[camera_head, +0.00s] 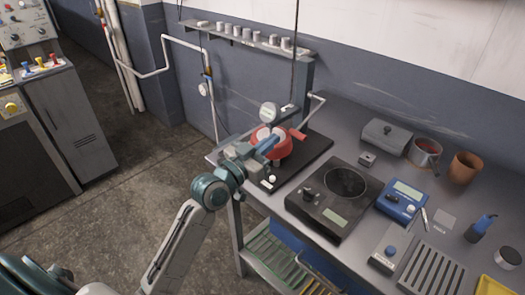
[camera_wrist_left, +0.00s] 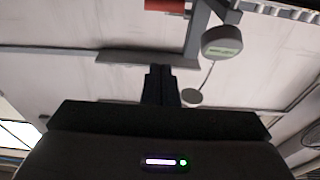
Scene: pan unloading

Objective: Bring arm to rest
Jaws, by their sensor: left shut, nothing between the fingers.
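My left arm comes in from the bottom left of the head view. Its gripper (camera_head: 268,143) is at the left end of the bench, in front of a red rounded vessel (camera_head: 285,148), and hides part of it. I cannot tell whether they touch. In the left wrist view the two dark fingers (camera_wrist_left: 160,85) are together with nothing between them. My right gripper is in neither view.
The grey bench (camera_head: 318,170) carries a black device with a round plate (camera_head: 346,182), a blue meter (camera_head: 401,200), a grey lidded box (camera_head: 385,136), a pot (camera_head: 427,150) and a brown cup (camera_head: 464,167). The floor (camera_head: 135,190) left of the bench is clear.

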